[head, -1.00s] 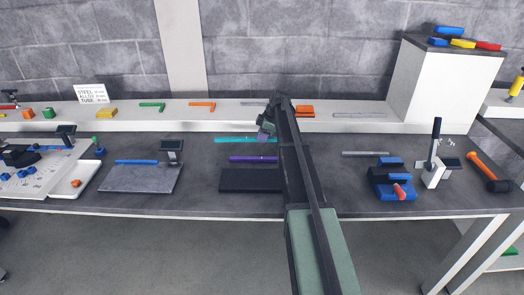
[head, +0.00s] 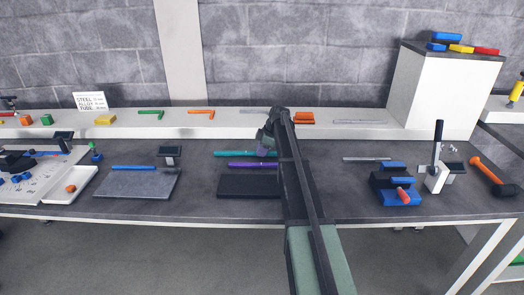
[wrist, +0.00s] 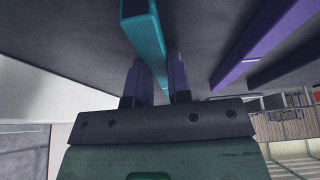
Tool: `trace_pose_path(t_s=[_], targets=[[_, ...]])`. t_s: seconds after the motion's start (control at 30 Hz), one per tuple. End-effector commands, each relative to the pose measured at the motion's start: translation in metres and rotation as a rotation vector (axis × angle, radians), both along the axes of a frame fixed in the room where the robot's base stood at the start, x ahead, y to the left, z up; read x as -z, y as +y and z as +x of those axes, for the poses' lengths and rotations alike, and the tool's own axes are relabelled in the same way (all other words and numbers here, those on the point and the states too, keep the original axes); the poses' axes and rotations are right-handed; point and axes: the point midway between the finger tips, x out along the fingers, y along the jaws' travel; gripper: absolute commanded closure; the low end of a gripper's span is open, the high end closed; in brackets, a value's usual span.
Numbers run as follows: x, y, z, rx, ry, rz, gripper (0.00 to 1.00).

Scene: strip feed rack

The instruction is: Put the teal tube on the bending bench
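The teal tube (head: 232,153) lies left-right over the middle of the dark bench, just behind a purple tube (head: 245,165). My gripper (head: 266,148) is at the teal tube's right part. In the wrist view the teal tube (wrist: 146,40) runs between my two fingers (wrist: 156,82), which look closed against its sides. Whether the tube touches the surface under it is unclear. The purple tube is also to the right in the wrist view (wrist: 262,42). My arm hides the right ends of both tubes in the head view. I cannot tell which part is the bending bench.
A black block (head: 245,186) lies in front of the purple tube. A grey slab (head: 135,186) with a blue tube is at left. A blue-and-black device (head: 398,198), a lever tool (head: 437,170) and a mallet (head: 490,175) stand at right. A white shelf (head: 210,128) runs behind.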

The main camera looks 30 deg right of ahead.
Motion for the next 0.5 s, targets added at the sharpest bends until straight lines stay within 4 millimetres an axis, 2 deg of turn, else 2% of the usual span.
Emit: trace_pose_path(t_s=[0.03, 0.13, 0.27, 0.3, 0.37, 0.5], targets=[[0.006, 0.002, -0.008, -0.003, 0.018, -0.004, 0.65], [0.006, 0.003, -0.009, -0.002, 0.018, -0.004, 0.62], [-0.005, 0.003, -0.01, -0.003, 0.019, -0.003, 0.61], [-0.012, 0.003, -0.01, -0.003, 0.019, -0.003, 0.56], [-0.025, -0.001, -0.011, -0.002, 0.017, -0.003, 0.56], [-0.064, -0.013, -0.016, -0.001, 0.014, -0.002, 0.56]])
